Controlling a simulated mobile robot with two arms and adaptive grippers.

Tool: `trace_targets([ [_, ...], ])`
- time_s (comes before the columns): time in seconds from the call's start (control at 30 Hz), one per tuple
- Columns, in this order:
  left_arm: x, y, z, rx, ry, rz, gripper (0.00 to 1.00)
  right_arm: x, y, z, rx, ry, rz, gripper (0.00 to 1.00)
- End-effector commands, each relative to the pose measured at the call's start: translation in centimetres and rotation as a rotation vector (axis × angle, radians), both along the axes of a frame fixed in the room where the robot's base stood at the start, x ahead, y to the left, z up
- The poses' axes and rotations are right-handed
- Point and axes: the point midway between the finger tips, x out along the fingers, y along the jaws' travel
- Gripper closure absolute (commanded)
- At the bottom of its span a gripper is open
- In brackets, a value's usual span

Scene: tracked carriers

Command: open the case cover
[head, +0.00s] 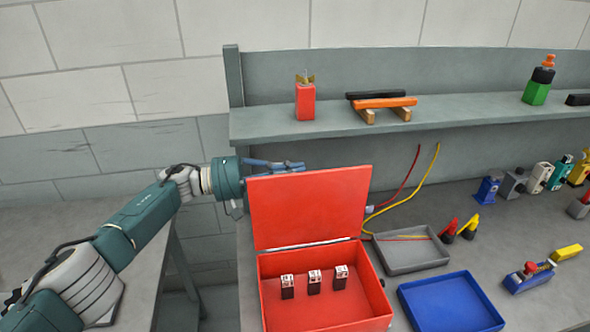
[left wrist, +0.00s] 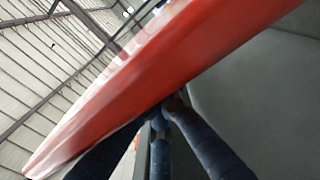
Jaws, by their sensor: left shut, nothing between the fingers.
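The red case (head: 325,310) stands on the workbench with its cover (head: 308,206) raised about upright on the hinge at the back edge. Several small dark and white blocks (head: 313,281) stand inside. My left gripper (head: 300,167) is behind the cover's top edge, its blue fingers shut and empty, partly hidden by the cover. In the left wrist view the red cover (left wrist: 170,70) crosses the picture close to the fingers (left wrist: 165,108); I cannot tell whether they touch it. My right gripper is not in view.
A grey tray (head: 412,262) and a blue tray (head: 450,305) lie right of the case. A shelf (head: 440,113) runs above, with a red block (head: 305,102) on it. Red and yellow wires (head: 412,195) hang behind. Small parts stand farther right.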

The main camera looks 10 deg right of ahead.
Motion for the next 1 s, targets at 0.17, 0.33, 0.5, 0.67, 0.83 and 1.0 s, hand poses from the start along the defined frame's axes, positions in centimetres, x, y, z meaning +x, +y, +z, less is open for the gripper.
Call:
trace_targets([
  [0.17, -0.2, 0.4, -2.1, 0.033, 0.010, 0.001, 0.74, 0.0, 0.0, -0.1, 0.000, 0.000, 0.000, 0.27],
  [0.33, -0.2, 0.4, -2.1, 0.033, 0.010, 0.001, 0.74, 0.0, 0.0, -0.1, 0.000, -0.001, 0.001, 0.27],
  [0.5, -0.2, 1.1, -2.1, 0.032, 0.009, 0.004, 0.74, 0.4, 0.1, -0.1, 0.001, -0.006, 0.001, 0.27],
  [0.67, -0.2, 3.7, -2.0, 0.031, 0.009, 0.008, 0.74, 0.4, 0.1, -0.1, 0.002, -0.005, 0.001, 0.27],
  [0.83, -0.4, 7.3, -1.3, 0.021, 0.006, 0.006, 0.74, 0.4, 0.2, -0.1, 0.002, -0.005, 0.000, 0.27],
  [1.0, -0.6, 10.2, -0.9, 0.013, 0.004, 0.004, 0.74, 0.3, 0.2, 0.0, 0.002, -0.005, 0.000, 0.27],
])
